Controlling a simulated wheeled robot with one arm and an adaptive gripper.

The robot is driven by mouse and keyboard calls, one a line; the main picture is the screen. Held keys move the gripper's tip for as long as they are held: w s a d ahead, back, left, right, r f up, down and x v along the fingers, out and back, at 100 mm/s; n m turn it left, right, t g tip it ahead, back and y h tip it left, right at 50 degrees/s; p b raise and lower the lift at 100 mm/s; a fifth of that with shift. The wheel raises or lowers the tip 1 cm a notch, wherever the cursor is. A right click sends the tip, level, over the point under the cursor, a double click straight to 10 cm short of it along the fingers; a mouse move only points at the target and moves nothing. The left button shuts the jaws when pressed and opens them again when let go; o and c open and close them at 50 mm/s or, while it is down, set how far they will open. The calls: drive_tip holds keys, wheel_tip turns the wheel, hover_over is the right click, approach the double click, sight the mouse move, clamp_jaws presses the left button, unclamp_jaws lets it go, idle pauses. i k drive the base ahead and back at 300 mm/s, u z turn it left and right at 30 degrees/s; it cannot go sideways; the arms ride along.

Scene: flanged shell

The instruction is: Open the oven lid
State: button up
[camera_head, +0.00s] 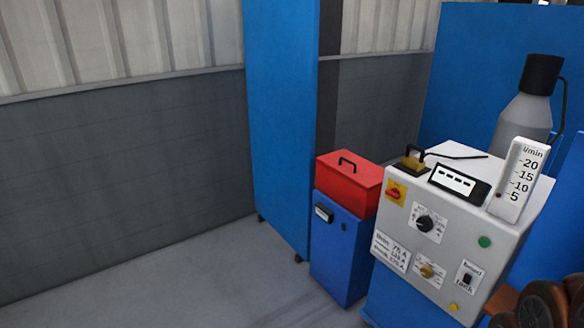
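A red lid (350,182) with a black handle (347,161) on its top sits on a small blue cabinet (336,256), which I take to be the oven. The lid looks closed and rests level on the cabinet. A small dark panel (324,212) is on the cabinet's front. My gripper is not in view.
A white control machine (398,207) with knobs stands close to the right of the oven. A tall blue panel (281,120) stands behind it to the left. A grey bottle (523,118) is at the back right. Brown round objects (543,303) are at bottom right. The floor (190,285) at left is clear.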

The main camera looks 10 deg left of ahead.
sight(367, 175)
drive_tip(key=u, duration=0.6)
drive_tip(key=i, duration=0.7)
drive_tip(key=u, duration=0.55)
drive_tip(key=i, duration=1.4)
drive_tip(key=z, duration=0.1)
